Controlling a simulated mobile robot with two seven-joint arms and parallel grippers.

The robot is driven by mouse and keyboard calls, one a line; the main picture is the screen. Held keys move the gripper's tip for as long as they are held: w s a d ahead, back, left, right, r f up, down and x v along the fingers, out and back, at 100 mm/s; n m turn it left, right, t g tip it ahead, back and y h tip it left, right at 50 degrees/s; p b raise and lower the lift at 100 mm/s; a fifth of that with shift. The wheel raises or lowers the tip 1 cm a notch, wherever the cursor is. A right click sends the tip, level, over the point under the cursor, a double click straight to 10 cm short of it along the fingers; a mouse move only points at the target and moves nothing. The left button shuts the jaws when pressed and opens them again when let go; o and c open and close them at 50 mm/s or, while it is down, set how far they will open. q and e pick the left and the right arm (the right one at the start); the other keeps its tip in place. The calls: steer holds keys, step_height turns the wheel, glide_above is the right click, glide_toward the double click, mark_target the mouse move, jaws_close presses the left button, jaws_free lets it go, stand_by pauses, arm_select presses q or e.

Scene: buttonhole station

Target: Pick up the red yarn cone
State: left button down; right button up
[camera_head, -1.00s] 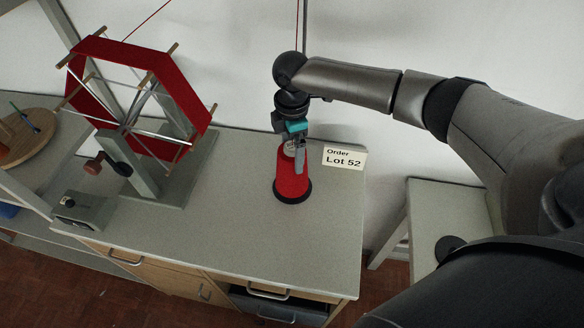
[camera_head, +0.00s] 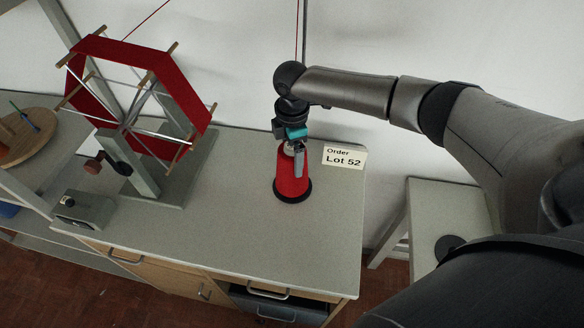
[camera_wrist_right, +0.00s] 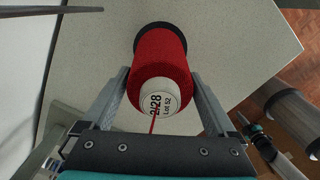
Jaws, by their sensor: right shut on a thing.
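The red yarn cone (camera_head: 290,180) stands upright on its black base on the grey table. In the right wrist view the cone (camera_wrist_right: 160,55) shows its white top, printed "2/28 Lot 52", with a red thread coming from it. My right gripper (camera_head: 298,160) is at the upper part of the cone from above, its fingers on either side. In the right wrist view the right gripper (camera_wrist_right: 160,92) is shut on the cone. The head view does not show the cone raised clear of the table.
A card reading "Order Lot 52" (camera_head: 344,158) stands right of the cone. A red yarn reel (camera_head: 150,62) on a metal stand and a small grey box (camera_head: 84,210) are on the left. A lower side table (camera_head: 440,205) is at right.

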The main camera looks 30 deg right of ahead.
jaws_close()
steer(key=shift+w+r, duration=0.1)
steer(key=shift+r, duration=0.05)
